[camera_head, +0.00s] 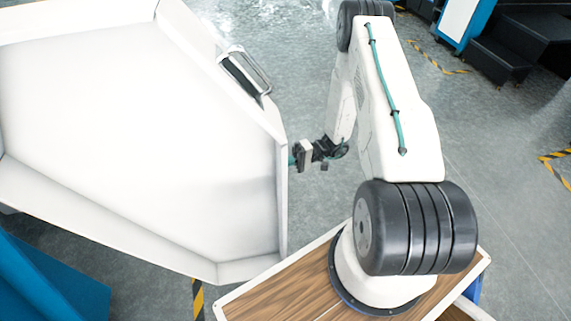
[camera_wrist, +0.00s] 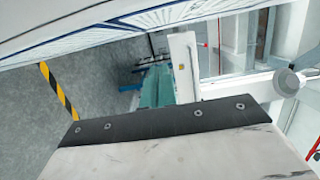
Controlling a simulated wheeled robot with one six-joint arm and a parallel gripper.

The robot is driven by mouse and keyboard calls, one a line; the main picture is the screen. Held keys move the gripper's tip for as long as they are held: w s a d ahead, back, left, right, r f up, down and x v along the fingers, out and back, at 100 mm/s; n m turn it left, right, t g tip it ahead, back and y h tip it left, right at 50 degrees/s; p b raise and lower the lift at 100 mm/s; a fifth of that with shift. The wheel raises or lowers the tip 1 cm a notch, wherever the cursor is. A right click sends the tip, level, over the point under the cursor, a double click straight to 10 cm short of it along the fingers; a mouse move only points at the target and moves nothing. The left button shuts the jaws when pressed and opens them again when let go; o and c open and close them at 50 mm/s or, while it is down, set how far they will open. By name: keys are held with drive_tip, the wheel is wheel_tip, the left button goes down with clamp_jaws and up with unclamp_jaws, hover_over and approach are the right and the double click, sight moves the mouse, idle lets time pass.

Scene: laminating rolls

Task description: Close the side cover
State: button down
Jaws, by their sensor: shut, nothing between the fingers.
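The side cover (camera_head: 130,130) is a large white panel with a raised rim, standing open at the left of the head view. A metal handle (camera_head: 245,75) sits on its upper right edge. My gripper (camera_head: 294,157) is beside the cover's right rim, below the handle in the picture. It is shut with nothing held. Its tip meets the rim in the picture; I cannot tell whether it touches. A white surface with blue stripes, probably the cover's outer face (camera_wrist: 110,32), crosses the top left of the wrist view. The fingertips are not clear there.
A blue body (camera_head: 50,285) is at the lower left. Dark steps (camera_head: 500,50) and a blue-and-white cabinet (camera_head: 462,20) stand at the upper right. Yellow-black tape (camera_head: 557,168) marks the grey floor. Open floor lies right of my arm.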

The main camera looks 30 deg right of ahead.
sight(267, 180)
drive_tip(key=shift+s+a, duration=0.5)
drive_tip(key=shift+a, duration=0.7)
drive_tip(key=shift+s+a, duration=0.55)
drive_tip(key=shift+a, duration=0.65)
drive_tip(key=shift+s+a, duration=0.5)
drive_tip(key=shift+a, duration=0.7)
